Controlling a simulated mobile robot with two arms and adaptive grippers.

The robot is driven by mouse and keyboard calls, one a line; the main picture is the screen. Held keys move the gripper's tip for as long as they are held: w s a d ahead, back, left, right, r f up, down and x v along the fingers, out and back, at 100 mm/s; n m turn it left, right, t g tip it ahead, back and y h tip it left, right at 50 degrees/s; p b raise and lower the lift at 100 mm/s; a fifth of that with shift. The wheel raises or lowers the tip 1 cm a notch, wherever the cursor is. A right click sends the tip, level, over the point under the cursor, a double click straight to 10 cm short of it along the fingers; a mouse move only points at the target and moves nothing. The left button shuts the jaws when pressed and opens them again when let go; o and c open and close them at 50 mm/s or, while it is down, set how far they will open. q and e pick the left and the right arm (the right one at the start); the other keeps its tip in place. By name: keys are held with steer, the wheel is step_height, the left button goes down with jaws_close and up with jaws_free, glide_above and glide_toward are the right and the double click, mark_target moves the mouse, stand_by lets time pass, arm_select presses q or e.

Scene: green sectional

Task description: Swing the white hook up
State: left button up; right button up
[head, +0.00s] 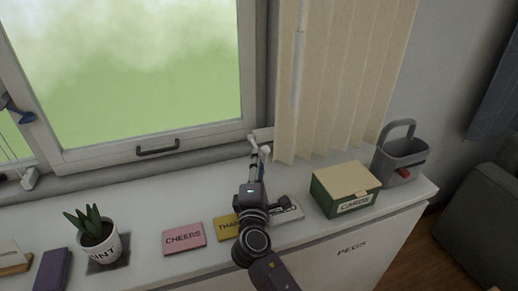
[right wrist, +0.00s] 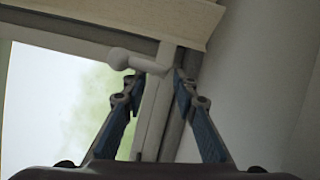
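The white hook (right wrist: 120,58) shows in the right wrist view as a short pale rod with a rounded knob at its left end. It crosses in front of the window frame at the fingertips. My right gripper (right wrist: 161,73) has its fingers apart, with a gap between the tips; the rod spans part of that gap. I cannot tell whether the fingertips touch it. In the head view, my right gripper (head: 260,150) reaches up to the window's lower right corner, where the hook is too small to make out clearly.
Below the window (head: 140,60) with its dark handle (head: 157,151), the white cabinet top holds a potted plant (head: 98,244), a pink CHEERS card (head: 184,239), a yellow card (head: 226,228), a green box (head: 345,190) and a grey caddy (head: 402,155). Beige blinds (head: 340,80) hang right of the gripper.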

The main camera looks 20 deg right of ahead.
steer(key=x, duration=0.4)
steer(key=shift+w+d+p, duration=0.1)
steer(key=shift+w+p, duration=0.2)
arm_select(q)
steer(key=shift+w+d+r, duration=0.1)
steer(key=shift+w+r, duration=0.15)
steer(key=shift+w, duration=0.25)
steer(key=shift+w+r, duration=0.25)
steer(key=shift+w, duration=0.25)
arm_select(e)
steer(key=shift+f, duration=0.1)
jaws_close()
arm_select(q)
steer(key=shift+s+d, duration=0.1)
steer(key=shift+s, duration=0.25)
